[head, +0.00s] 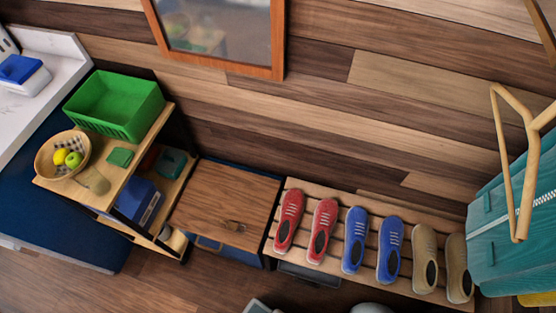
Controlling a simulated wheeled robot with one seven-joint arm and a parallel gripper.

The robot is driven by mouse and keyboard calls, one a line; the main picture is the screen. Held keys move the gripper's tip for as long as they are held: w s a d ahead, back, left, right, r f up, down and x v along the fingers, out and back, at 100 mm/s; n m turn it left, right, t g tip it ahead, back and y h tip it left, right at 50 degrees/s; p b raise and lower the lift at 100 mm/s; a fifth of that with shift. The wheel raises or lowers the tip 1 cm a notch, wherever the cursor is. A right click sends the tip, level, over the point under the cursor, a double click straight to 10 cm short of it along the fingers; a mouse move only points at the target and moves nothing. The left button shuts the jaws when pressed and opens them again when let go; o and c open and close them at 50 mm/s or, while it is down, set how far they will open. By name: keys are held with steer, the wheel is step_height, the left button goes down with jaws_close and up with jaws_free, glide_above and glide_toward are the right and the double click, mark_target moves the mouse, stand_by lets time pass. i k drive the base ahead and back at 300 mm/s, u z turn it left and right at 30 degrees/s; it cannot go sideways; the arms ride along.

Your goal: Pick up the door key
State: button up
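A small brownish object that looks like the door key (236,226) lies on the wooden top of a low blue cabinet (222,195), near its front right part. It is small in the head view, and its exact shape is hard to make out. Nothing covers it. My gripper is not recognisable in this view. Only pale grey shapes cut off by the bottom edge show, and I cannot tell what they are.
Left of the cabinet stands a shelf with a green crate (117,105) and a fruit basket (62,155). To its right is a slatted rack (337,205) with red, blue and tan shoes. A teal bag (515,225) is at the far right. Bare floor lies in front.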

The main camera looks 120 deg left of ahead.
mark_target(234, 226)
steer(key=z, duration=0.35)
steer(key=i, duration=0.95)
steer(key=u, duration=5.3)
steer(key=i, duration=0.5)
steer(key=k, duration=0.6)
steer(key=u, duration=0.4)
steer(key=i, duration=0.75)
steer(key=u, duration=0.1)
